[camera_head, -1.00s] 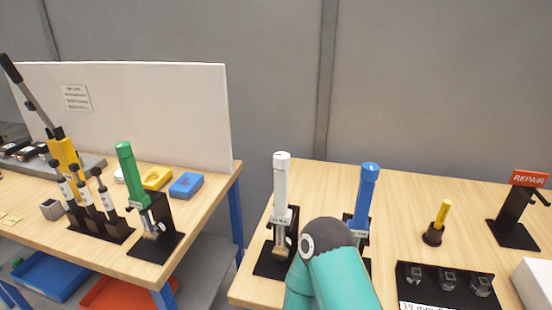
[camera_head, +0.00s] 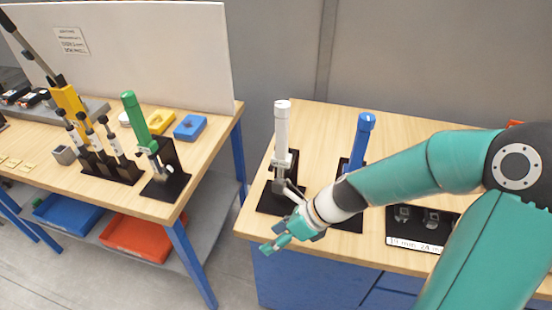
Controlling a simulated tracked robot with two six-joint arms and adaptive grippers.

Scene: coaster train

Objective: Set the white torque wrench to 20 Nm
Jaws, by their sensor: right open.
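The white torque wrench (camera_head: 282,130) stands upright in a black stand (camera_head: 268,201) at the left end of the right-hand table. Its grip points up, and its metal lower part sits in the stand. The setting on its scale is too small to read. My right gripper (camera_head: 278,226) is open and empty. It is in front of the wrench's stand, at the table's front edge, lower than the white grip. Whether a finger touches the stand cannot be told. My left gripper is out of view.
A blue torque wrench (camera_head: 361,140) stands just right of the white one, partly behind my right arm. A black socket tray (camera_head: 418,236) lies further right, partly covered. A green wrench (camera_head: 135,119) stands on the left table (camera_head: 205,160). A gap separates the tables.

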